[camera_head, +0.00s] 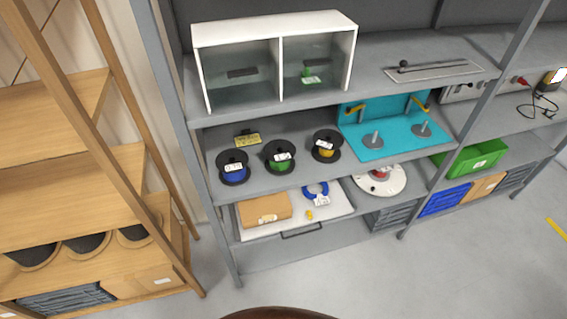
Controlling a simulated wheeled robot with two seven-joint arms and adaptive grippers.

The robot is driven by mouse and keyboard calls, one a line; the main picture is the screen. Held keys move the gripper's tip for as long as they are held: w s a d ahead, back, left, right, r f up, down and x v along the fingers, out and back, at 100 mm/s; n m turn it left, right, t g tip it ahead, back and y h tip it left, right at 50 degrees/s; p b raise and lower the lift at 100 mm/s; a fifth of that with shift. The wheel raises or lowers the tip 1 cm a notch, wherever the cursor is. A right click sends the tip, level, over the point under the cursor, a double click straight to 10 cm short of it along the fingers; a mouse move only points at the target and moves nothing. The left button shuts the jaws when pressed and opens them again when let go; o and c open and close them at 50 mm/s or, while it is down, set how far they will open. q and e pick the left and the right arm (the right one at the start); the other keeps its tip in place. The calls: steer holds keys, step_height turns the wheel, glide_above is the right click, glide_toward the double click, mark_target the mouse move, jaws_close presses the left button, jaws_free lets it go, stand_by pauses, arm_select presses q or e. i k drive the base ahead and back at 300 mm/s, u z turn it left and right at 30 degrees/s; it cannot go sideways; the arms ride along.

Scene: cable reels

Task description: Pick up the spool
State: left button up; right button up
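Three black cable spools stand in a row on the middle shelf of the grey rack in the head view. The left one is a spool with blue cable (234,176), the middle one a spool with green cable (279,164), and the right one a spool with yellow cable (326,153). Each carries a small white label. Neither of my grippers shows in this view, and nothing touches the spools.
A white two-part box (279,63) stands on the shelf above. A teal holder (360,148) with two grey pegs sits right of the spools. Below are a white tray (250,231), a white reel (397,187) and a green bin (487,159). A wooden rack (85,180) stands left.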

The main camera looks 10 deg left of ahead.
mark_target(232, 163)
steer(key=z, duration=1.2)
steer(key=i, duration=1.7)
steer(key=u, duration=2.85)
